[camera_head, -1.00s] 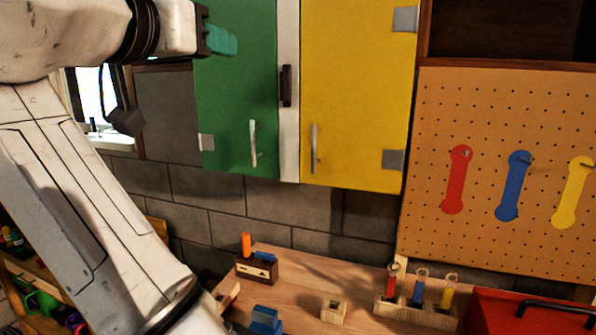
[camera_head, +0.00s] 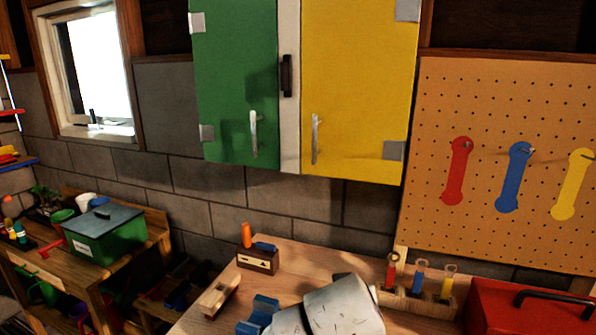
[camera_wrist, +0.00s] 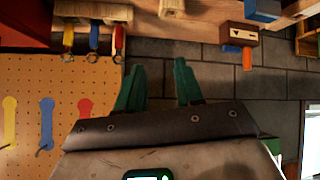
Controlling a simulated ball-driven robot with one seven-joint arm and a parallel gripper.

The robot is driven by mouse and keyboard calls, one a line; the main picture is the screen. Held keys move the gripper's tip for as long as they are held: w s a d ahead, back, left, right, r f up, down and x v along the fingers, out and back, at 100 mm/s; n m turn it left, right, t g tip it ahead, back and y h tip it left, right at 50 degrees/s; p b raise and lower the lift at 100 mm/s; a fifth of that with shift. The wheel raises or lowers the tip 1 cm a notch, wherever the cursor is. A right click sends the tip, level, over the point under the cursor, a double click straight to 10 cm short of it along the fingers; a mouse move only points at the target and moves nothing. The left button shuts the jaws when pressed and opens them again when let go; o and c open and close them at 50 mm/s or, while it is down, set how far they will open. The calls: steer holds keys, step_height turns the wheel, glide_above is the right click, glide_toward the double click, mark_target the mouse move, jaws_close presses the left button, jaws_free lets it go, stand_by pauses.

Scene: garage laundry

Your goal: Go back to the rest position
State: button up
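My gripper (camera_wrist: 160,88) shows in the wrist view, with its two green fingers apart and nothing between them. Behind the fingers are the grey block wall and, above them in that upside-down picture, the workbench edge. In the head view the gripper itself is out of sight. Only a white part of my arm shows there, low over the workbench (camera_head: 290,258). The green cabinet door (camera_head: 235,90) and the yellow cabinet door (camera_head: 358,90) are both shut.
A pegboard (camera_head: 480,230) with coloured tool shapes hangs at the right. On the bench stand a tool holder (camera_head: 415,303), a red toolbox (camera_head: 525,310), a small brown box (camera_head: 257,262) and a blue block (camera_head: 262,308). A green bin (camera_head: 105,240) stands on a side table at the left.

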steer(key=s+d+f+g, duration=0.1)
steer(key=s+d+f, duration=0.3)
steer(key=s+f, duration=0.1)
steer(key=s+d+f+g+y, duration=0.1)
steer(key=s+d+f, duration=0.4)
steer(key=s+f, duration=0.1)
steer(key=s+d+f+g, duration=0.1)
steer(key=s+d+f, duration=0.4)
steer(key=s+f, duration=0.1)
steer(key=shift+s+g, duration=0.3)
steer(key=shift+s, duration=0.35)
steer(key=s+d+f+y, duration=0.1)
steer(key=s+d+f, duration=0.2)
steer(key=s, duration=0.6)
steer(key=s+d+f+g+b, duration=0.1)
steer(key=s+f+g+b, duration=0.1)
steer(key=s+f+b, duration=0.3)
steer(key=s+f+g+b, duration=0.3)
steer(key=s+f+b, duration=0.2)
steer(key=f, duration=0.5)
steer(key=shift+s+d+f, duration=0.35)
steer(key=shift+s+f, duration=0.05)
steer(key=shift+c, duration=0.6)
steer(key=shift+w+a, duration=0.1)
